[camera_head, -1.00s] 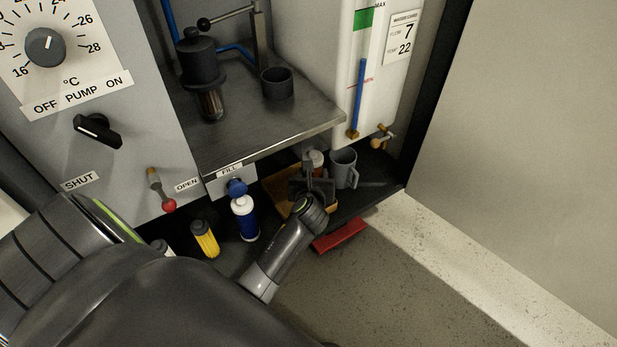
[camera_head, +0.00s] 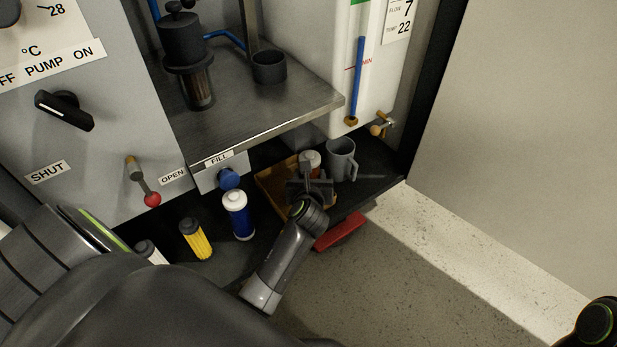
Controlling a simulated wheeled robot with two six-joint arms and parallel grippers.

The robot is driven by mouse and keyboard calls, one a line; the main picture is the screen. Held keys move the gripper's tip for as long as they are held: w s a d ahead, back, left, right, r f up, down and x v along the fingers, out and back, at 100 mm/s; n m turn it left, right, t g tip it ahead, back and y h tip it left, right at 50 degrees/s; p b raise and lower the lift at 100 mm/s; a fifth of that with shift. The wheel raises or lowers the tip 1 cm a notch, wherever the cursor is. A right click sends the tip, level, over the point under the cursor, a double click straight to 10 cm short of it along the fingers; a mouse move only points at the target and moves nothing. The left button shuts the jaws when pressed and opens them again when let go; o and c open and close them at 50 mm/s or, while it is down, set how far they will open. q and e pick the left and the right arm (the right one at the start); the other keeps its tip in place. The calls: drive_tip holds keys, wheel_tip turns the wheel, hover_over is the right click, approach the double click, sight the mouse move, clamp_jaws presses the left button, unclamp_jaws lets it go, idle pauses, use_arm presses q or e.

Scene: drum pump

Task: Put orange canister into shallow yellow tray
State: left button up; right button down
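The shallow yellow tray (camera_head: 272,186) lies on the dark low shelf, partly covered by my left gripper. I cannot tell whether the canister rests in the tray or just beyond its edge. My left gripper (camera_head: 308,179) is over the tray's right part, right at the canister. Its fingers are dark and overlap the canister, so their opening is unclear. Of my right arm only a dark joint shows at bottom right; its gripper is out of view.
A grey mug (camera_head: 341,160) stands right of the canister. A metal shelf (camera_head: 250,110) overhangs behind.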

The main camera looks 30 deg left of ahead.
idle(0.4)
use_arm(q)
drive_tip(key=o, duration=1.2)
drive_tip(key=shift+f, duration=0.15)
drive_tip(key=shift+o, duration=0.2)
